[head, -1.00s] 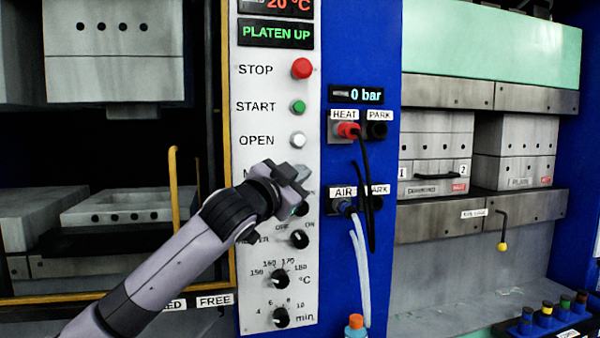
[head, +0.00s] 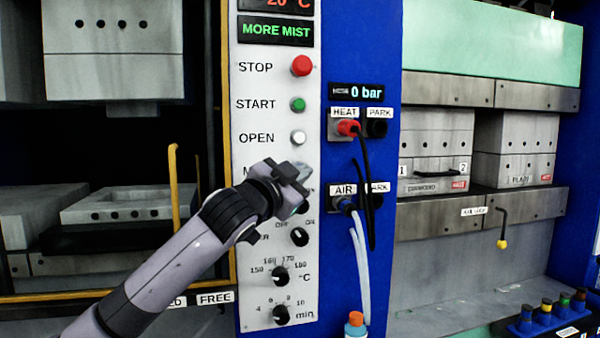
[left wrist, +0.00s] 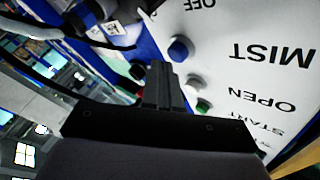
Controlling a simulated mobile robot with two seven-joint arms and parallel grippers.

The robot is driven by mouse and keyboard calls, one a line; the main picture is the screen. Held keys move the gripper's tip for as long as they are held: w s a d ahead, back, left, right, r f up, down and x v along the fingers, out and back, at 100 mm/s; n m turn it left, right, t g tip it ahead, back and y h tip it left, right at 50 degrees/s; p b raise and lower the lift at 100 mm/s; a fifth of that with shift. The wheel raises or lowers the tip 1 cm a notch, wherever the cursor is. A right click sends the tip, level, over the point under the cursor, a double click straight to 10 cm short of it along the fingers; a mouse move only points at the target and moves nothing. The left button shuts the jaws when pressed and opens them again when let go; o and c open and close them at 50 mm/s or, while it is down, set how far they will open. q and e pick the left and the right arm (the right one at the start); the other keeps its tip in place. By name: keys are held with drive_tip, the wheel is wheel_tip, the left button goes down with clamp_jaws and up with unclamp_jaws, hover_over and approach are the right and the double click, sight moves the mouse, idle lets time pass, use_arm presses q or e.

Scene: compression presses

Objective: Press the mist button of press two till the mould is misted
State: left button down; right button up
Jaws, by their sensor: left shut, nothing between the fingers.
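The press's white control panel (head: 270,240) carries a display (head: 275,30) that reads MORE MIST. My left gripper (head: 293,178) is shut and empty, at the panel below the OPEN button (head: 298,138). It covers the MIST button and most of its label in the head view. In the left wrist view the blue button (left wrist: 180,48) by the word MIST shows just beyond my shut fingers (left wrist: 157,75); I cannot tell whether they touch it. An open mould half (head: 130,205) lies on the lower platen at left. My right gripper is not in view.
The red STOP button (head: 302,66) and green START button (head: 298,104) are above my gripper. A rotary switch (head: 299,237) sits close below. Heat and air cables (head: 360,250) hang just right. A yellow guard rail (head: 174,190) stands left of the panel.

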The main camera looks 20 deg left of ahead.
use_arm(q)
drive_tip(key=shift+s+d, duration=0.15)
drive_tip(key=shift+s, duration=0.1)
drive_tip(key=s+d, duration=0.1)
drive_tip(key=s, duration=0.1)
drive_tip(key=s+d, duration=0.2)
drive_tip(key=shift+b, duration=0.3)
idle(0.8)
